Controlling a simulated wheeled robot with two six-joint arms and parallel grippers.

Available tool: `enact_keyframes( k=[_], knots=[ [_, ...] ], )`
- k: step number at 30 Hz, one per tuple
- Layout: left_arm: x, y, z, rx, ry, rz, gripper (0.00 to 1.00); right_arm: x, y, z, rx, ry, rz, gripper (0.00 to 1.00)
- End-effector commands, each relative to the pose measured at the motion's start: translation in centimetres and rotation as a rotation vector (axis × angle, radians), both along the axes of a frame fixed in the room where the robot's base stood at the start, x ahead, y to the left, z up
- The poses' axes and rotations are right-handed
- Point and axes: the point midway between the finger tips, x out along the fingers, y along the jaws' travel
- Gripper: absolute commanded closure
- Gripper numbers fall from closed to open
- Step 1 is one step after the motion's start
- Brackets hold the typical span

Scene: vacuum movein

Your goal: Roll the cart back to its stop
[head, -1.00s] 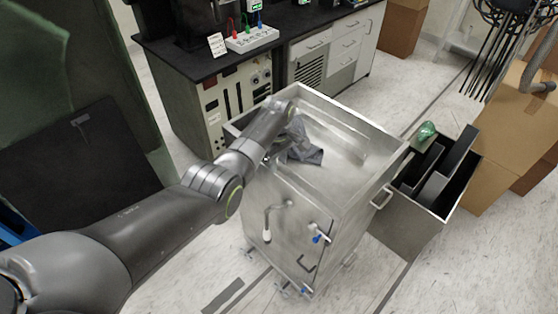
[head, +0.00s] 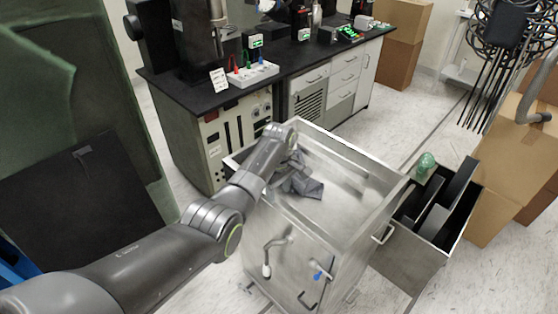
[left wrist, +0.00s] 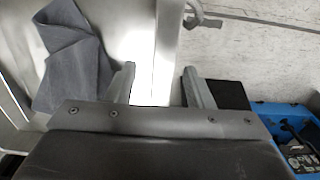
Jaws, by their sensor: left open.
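The steel cart (head: 350,205) stands in the middle of the head view, with a raised rim, a grey cloth (head: 304,187) on its top and pipe and valve fittings on its front face. My left arm reaches over the cart's near left side. In the head view the left gripper is mostly hidden by the arm. In the left wrist view my left gripper (left wrist: 159,70) is open, with a bright steel edge of the cart (left wrist: 168,45) showing between its fingers. I cannot tell if the fingers touch it. The cloth (left wrist: 75,60) lies left of them. No stop can be made out.
A black-topped bench (head: 190,80) with instruments stands behind the cart. A grey bin (head: 405,255) with dark panels and a green item stands close at right. Cardboard boxes (head: 510,160) stand beyond it. A dark green structure (head: 60,100) is at left. Pale floor shows between.

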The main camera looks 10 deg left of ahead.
Motion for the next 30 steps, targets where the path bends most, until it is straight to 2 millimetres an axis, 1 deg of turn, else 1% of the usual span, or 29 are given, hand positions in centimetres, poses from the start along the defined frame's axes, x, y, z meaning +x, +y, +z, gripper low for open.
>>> enact_keyframes(
  k=[1,4,9,15,18,23,30],
  knots=[
    [0.1,0.0,1.1,-0.001,-0.004,0.001,0.53,0.0,-0.1,0.1,-0.001,0.0,0.0,1.0],
    [0.1,0.0,3.2,-0.001,-0.004,0.001,0.53,0.0,-0.1,0.0,-0.001,0.0,0.001,1.0],
    [0.2,0.0,7.4,0.0,-0.006,0.0,0.53,0.0,-0.1,-0.7,-0.002,0.0,0.0,1.0],
    [0.2,0.0,11.6,0.0,-0.003,0.0,0.53,-0.1,-0.1,-1.5,-0.001,0.0,0.0,1.0],
    [0.1,0.0,13.5,0.001,-0.001,0.001,0.53,-0.1,-0.1,-0.7,-0.001,0.0,0.0,1.0],
    [0.1,0.0,14.5,0.0,0.001,0.001,0.53,-0.1,-0.1,-0.4,-0.001,0.0,0.0,1.0],
    [0.1,0.0,14.6,0.0,0.001,0.001,0.53,-0.1,0.0,-0.5,0.0,0.001,0.0,1.0]
  ],
)
